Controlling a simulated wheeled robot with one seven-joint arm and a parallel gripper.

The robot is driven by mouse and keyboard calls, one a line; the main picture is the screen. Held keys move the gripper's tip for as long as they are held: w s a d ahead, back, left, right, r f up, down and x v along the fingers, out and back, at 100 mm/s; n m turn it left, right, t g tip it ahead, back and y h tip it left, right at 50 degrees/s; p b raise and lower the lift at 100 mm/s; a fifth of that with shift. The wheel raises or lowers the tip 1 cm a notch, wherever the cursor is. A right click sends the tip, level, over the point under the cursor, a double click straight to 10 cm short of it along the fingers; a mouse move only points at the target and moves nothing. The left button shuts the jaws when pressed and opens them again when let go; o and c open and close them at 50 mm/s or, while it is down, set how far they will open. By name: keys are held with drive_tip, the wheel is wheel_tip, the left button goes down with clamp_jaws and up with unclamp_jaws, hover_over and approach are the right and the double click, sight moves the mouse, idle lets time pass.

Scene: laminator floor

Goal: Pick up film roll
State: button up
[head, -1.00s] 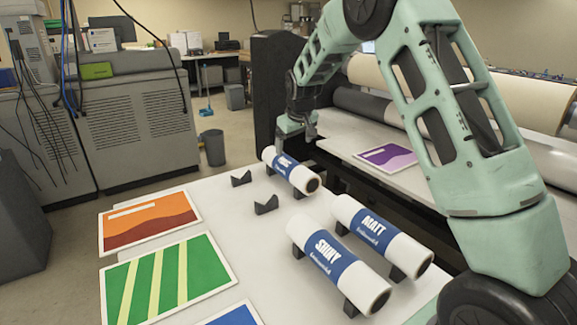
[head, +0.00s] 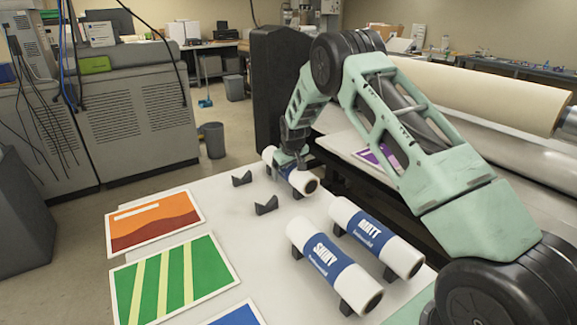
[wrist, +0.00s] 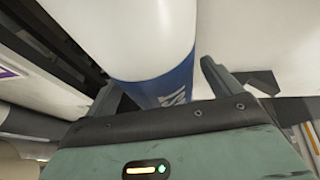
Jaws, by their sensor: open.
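Three white film rolls with blue label bands rest on black cradles on the white table. The far film roll (head: 309,184) lies beneath my gripper (head: 290,165), its label mostly hidden by the gripper. The roll marked MATT (head: 375,237) and the roll marked SHINY (head: 334,264) lie nearer, side by side. In the wrist view the far roll (wrist: 150,40) passes between the two open fingers of my gripper (wrist: 170,85), with part of its blue band showing. I cannot tell whether the fingers touch it.
Two empty black cradles (head: 266,205) stand left of the far roll.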

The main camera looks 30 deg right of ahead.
drive_tip(key=shift+w+f, duration=0.2)
drive_tip(key=shift+f, duration=0.2)
drive_tip(key=c, duration=1.4)
drive_tip(key=shift+r, duration=0.15)
